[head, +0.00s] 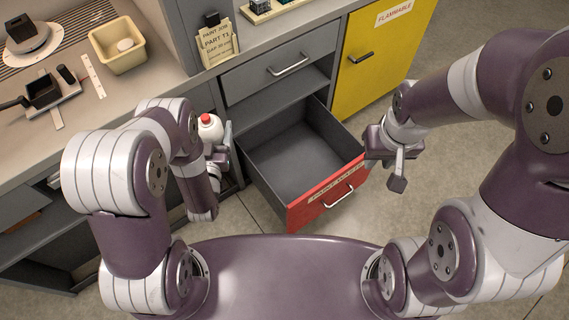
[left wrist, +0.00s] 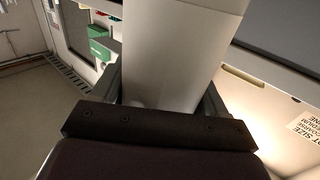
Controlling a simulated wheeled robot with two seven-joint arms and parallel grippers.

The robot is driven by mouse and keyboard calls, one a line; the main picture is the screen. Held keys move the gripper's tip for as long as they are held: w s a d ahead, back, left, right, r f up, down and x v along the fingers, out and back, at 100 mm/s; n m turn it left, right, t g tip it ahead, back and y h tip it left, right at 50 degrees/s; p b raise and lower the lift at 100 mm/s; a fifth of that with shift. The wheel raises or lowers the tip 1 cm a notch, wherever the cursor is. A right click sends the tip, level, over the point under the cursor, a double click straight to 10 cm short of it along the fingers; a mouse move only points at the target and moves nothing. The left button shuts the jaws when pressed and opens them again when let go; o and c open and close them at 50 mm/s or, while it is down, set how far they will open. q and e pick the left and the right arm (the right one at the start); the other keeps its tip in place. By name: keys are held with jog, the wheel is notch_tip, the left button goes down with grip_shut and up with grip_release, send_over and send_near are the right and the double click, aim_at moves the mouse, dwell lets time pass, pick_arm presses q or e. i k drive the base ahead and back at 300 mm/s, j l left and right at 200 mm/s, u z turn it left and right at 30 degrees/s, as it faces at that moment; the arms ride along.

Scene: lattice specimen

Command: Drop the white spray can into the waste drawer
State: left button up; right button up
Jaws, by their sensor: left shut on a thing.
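The white spray can (head: 210,127) has a red cap and is in my left gripper (head: 220,145), left of the open drawer in the head view. In the left wrist view the white can (left wrist: 178,55) stands between the two fingers, which are shut on it. The waste drawer (head: 347,190) has a red front with a handle and label, is pulled out, and its grey inside looks empty. My right gripper (head: 397,170) is beside the drawer's right front corner and holds nothing visible. Its finger gap is not clear.
A grey drawer (head: 285,70) above is shut. A yellow flammable cabinet (head: 372,60) stands to the right. The counter (head: 110,95) at left holds a cream bin (head: 118,45), a scale and small tools. A note card (head: 217,43) stands at the counter's edge.

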aim_at(311, 183)
jog(key=i+z, duration=0.25)
jog(key=l+u, duration=0.15)
jog(key=l, duration=0.4)
jog(key=k+l+u, duration=0.2)
jog(key=l, duration=0.35)
jog(key=l+u, duration=0.15)
jog(key=l, duration=0.45)
jog(key=i+l+u, duration=0.15)
jog(key=i+l, duration=0.2)
jog(key=i+l+u, duration=0.2)
jog(key=l, duration=0.25)
jog(key=i+l+u, duration=0.15)
jog(key=i+l, duration=0.25)
jog(key=l, duration=0.1)
